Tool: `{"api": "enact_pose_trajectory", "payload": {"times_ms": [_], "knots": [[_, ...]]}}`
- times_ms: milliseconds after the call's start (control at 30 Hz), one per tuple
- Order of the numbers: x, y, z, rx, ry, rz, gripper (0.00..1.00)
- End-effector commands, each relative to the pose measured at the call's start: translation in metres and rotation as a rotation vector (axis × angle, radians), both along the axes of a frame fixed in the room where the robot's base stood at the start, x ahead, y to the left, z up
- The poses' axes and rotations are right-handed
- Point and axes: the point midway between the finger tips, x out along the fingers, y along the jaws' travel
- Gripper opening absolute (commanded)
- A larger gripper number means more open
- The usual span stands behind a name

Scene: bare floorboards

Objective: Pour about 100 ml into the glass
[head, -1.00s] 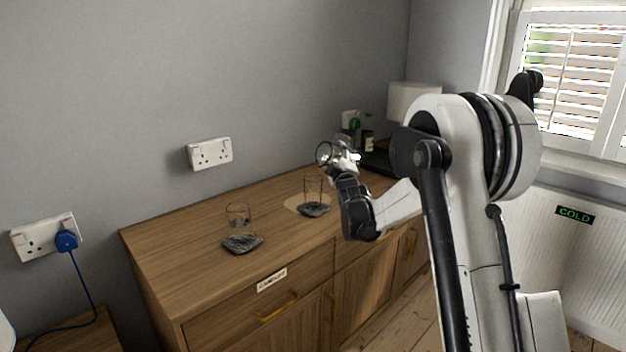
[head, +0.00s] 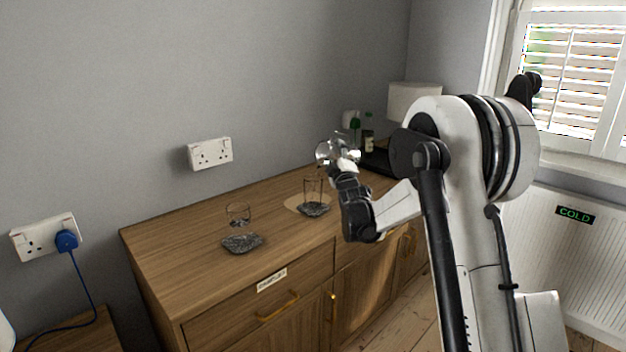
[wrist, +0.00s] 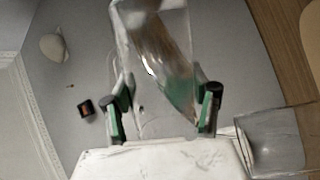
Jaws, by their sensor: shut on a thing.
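My gripper (head: 346,170) is shut on a clear glass vessel (head: 326,152), which it holds tilted above the sideboard. The vessel also shows between the green-padded fingers in the wrist view (wrist: 155,35). A clear glass at the lower right of the wrist view (wrist: 270,140) appears to be this one. A shorter clear glass (head: 238,211) stands further left. I cannot make out a falling stream or the liquid level in the tall glass.
The wooden sideboard (head: 185,255) has free room at its left. Dark grey patches lie in front of both glasses. A dark tray (head: 378,162), a green bottle (head: 368,136) and a white lamp (head: 413,101) are at the back right. The wall with sockets (head: 210,153) runs behind.

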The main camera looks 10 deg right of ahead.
Motion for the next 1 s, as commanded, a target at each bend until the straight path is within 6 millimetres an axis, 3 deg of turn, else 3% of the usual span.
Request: {"api": "enact_pose_trajectory", "payload": {"times_ms": [1000], "knots": [[-0.0023,0.0051,0.0033,-0.042,-0.021,0.001,0.06]]}}
